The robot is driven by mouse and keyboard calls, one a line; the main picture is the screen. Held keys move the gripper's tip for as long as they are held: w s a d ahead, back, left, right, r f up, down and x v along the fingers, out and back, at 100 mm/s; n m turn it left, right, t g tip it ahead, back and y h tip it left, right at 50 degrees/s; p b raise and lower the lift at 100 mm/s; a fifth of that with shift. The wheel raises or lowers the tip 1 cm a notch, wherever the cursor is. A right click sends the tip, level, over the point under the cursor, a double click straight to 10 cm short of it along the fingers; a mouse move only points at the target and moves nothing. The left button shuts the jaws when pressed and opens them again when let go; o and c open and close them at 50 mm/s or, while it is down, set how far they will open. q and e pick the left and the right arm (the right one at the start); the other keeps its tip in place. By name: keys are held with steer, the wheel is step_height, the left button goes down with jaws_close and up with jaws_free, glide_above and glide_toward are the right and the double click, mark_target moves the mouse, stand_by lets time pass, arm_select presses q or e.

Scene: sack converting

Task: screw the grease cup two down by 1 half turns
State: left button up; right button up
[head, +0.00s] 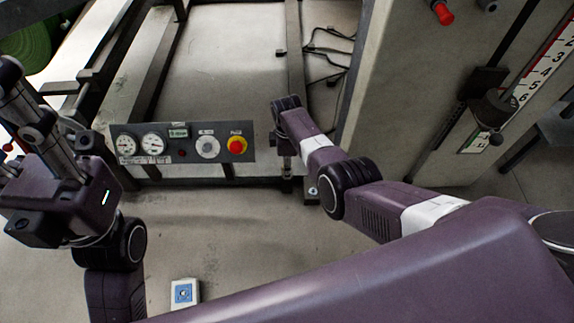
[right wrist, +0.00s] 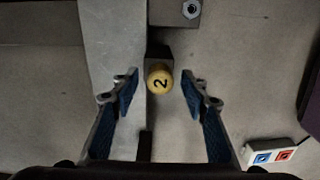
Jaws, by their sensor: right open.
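Grease cup two (right wrist: 159,80) is a round, brass-yellow cap marked with a black "2". It sits against a dark block beside a grey beam in the right wrist view. My right gripper (right wrist: 159,92) is open, with one blue-padded finger on each side of the cup and a visible gap to both. In the head view my right gripper (head: 286,150) points down beside the frame post, and the cup cannot be made out there. My left gripper (head: 22,95) is at the left edge of the head view, away from the cup; its fingers are unclear.
A control panel (head: 183,143) with gauges, a knob and a red button stands left of my right gripper. A small white box with a blue face (head: 184,292) lies on the floor. A grey machine column (head: 400,90) stands at right. Dark cables (head: 330,55) lie behind.

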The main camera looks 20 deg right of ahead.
steer(key=shift+c, duration=0.3)
jaws_close()
steer(key=shift+m, duration=0.4)
